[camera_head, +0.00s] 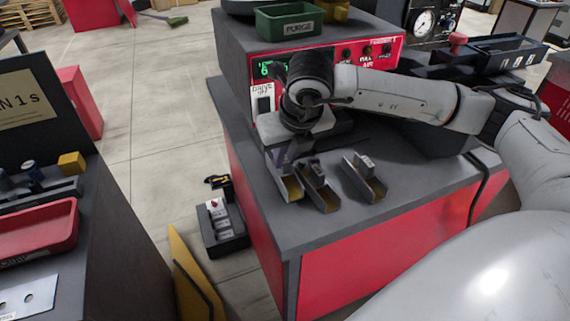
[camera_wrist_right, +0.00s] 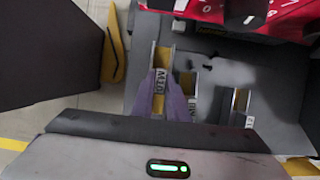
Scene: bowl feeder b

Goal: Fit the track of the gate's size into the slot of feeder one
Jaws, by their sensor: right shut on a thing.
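Three short grey tracks with yellowish channels are on the dark bench top: the left track (camera_head: 290,187), the middle track (camera_head: 322,196) and the right track (camera_head: 364,187). My right gripper (camera_head: 281,162) is shut on the left track, at its back end in the head view. In the right wrist view the purple fingers (camera_wrist_right: 166,96) close around this track (camera_wrist_right: 158,102), whose tag seems to read M10. Feeder one (camera_head: 394,52) has a red panel with a green display, partly hidden by my right arm. I cannot make out its slot. My left gripper is out of view.
A green PURGE bin (camera_head: 290,21) sits on the feeder. A dark rail unit (camera_head: 498,55) with compartments stands at the back right. The bench front (camera_head: 320,228) is clear.

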